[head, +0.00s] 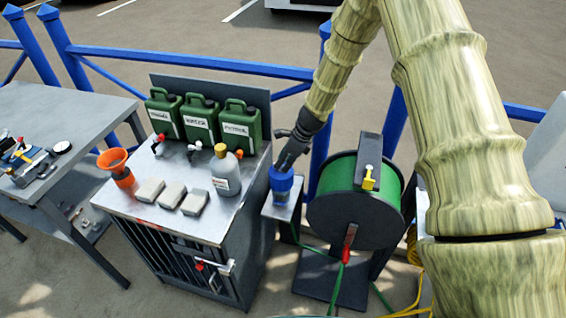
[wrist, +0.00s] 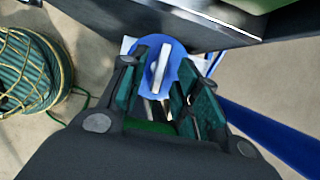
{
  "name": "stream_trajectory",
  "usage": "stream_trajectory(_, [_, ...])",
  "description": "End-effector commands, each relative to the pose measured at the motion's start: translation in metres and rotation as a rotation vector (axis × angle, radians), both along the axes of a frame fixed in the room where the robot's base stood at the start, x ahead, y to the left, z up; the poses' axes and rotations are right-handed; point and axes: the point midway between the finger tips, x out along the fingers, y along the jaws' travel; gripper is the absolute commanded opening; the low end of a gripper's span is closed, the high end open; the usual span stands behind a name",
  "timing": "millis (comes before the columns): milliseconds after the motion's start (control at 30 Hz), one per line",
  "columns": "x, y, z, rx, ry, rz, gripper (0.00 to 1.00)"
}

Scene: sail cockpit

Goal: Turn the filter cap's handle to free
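The filter's round blue cap (head: 282,178) sits on top of the blue filter on a small grey stand between the cabinet and the hose reel. In the wrist view the blue cap (wrist: 175,55) is seen from above, with a pale bar handle (wrist: 161,69) across it. My gripper (head: 284,164) points down from above, right at the cap. In the wrist view my gripper (wrist: 163,78) is open, with one dark green finger pad on each side of the handle and gaps visible between. Whether the fingertips touch the cap cannot be told. My fingers hide part of the cap's lower edge.
A green hose reel (head: 345,205) stands close on the right. On the left, a metal cabinet (head: 205,226) carries green canisters (head: 200,122), a grey bottle (head: 225,172) and an orange funnel (head: 118,172). A blue railing (head: 190,62) runs behind.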

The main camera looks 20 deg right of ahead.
Motion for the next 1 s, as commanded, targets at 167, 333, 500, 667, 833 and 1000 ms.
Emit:
stream_trajectory(167, [0.002,0.005,-0.012,0.0,0.002,0.002,0.32])
stream_trajectory(333, [0.004,0.007,-0.016,0.0,0.0,0.002,0.32])
stream_trajectory(500, [0.004,0.007,-0.016,0.0,0.0,0.002,0.32])
stream_trajectory(667, [0.004,0.007,-0.016,0.001,0.001,0.003,0.15])
stream_trajectory(833, [0.004,0.007,-0.016,0.0,0.0,0.002,0.0])
stream_trajectory(1000, [0.004,0.007,-0.016,0.0,0.001,0.006,0.0])
